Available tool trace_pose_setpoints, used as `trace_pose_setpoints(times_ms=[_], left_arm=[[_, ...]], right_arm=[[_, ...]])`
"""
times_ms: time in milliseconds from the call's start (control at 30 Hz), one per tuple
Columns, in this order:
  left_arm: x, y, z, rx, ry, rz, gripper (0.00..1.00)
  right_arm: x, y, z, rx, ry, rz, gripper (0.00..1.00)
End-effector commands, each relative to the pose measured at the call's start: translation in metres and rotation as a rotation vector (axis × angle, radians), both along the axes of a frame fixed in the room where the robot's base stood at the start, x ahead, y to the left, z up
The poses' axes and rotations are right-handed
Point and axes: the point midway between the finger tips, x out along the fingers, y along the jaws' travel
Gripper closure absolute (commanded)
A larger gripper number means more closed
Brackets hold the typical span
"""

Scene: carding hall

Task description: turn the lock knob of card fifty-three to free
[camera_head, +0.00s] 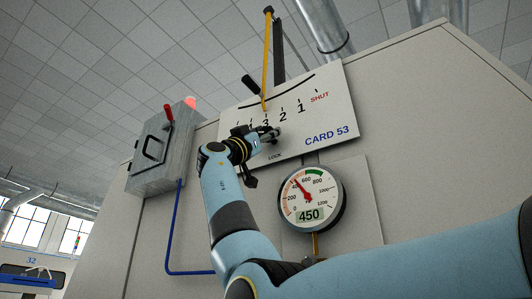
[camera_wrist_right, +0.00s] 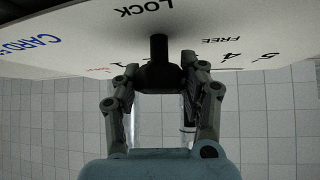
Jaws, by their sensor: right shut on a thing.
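The white CARD 53 plate (camera_head: 335,112) is fixed high on the machine panel, with a LOCK label and a scale running to a red SHUT. The dark lock knob (camera_wrist_right: 158,72) stands out from the plate beside the word LOCK in the right wrist view, where the lettering is upside down and FREE also shows. My right gripper (camera_head: 270,133) is at the lower part of the plate. In the right wrist view its two fingers (camera_wrist_right: 160,68) are closed around the knob, one on each side. In the head view the gripper hides the knob. My left gripper is out of view.
A yellow lever (camera_head: 267,55) reaches down to the scale near 3, with a black handle (camera_head: 252,85) beside it. Below the plate a round gauge (camera_head: 312,200) reads 450. A grey box (camera_head: 160,150) with a red-handled lever is at the left, above a blue pipe (camera_head: 170,235).

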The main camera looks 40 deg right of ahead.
Motion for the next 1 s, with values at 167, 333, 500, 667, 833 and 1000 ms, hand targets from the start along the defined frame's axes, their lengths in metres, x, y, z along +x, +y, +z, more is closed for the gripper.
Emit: trace_pose_setpoints(times_ms=[167, 333, 500, 667, 833, 1000], left_arm=[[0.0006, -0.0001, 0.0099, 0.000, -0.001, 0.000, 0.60], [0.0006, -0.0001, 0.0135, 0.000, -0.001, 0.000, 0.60], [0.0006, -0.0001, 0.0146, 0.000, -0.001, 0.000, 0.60], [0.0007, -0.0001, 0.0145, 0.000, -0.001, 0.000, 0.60], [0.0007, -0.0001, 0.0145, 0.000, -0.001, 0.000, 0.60], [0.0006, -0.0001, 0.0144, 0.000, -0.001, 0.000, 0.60]], right_arm=[[0.0014, 0.0003, 0.0005, 0.034, -0.073, 0.002, 0.90], [0.0011, 0.0000, -0.0004, 0.051, -0.116, 0.004, 0.90], [0.0010, -0.0001, -0.0010, 0.057, -0.131, 0.005, 0.90], [0.0008, -0.0002, -0.0011, 0.057, -0.134, 0.005, 0.90], [0.0007, -0.0003, -0.0009, 0.057, -0.134, 0.005, 0.90], [0.0004, -0.0004, -0.0005, 0.057, -0.133, 0.004, 0.38]])
